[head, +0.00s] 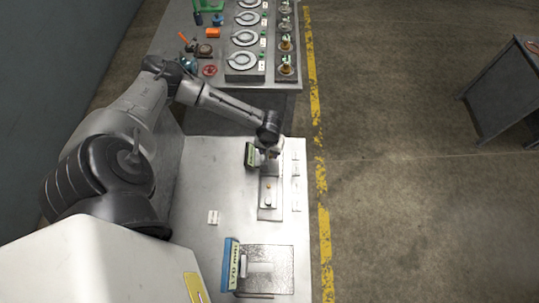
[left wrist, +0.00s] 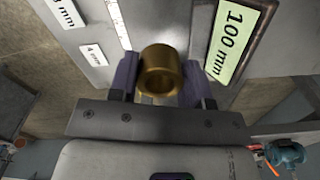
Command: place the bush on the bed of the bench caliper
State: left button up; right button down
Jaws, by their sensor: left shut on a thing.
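My left gripper (head: 269,151) is over the far part of the near table. It is shut on a brass-coloured bush (left wrist: 161,70), a short hollow cylinder held between the two fingers in the left wrist view, its open end facing the camera. In the head view the gripper mostly hides the bush. Below and nearer the camera lies a long narrow grey fixture (head: 270,211), with a small orange spot and a pale round part on it. A green "100 mm" panel (left wrist: 238,38) stands beside it. I cannot tell for certain which fixture is the bench caliper. My right gripper is not in view.
Small label cards (head: 295,188) line the right edge. The far table (head: 172,40) holds several round dishes and tools. The table's left middle is mostly clear.

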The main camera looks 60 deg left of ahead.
aim_at(270, 156)
pick_arm(q)
jog(key=shift+f, duration=1.95)
jog(key=shift+f, duration=0.15)
jog(key=o, duration=1)
jog(key=shift+w+d, duration=0.1)
jog(key=shift+w, duration=0.05)
notch_tip(270, 156, up, 12)
jog(key=shift+f+p, duration=0.15)
jog(key=shift+p, duration=0.3)
jog(key=shift+r, duration=0.35)
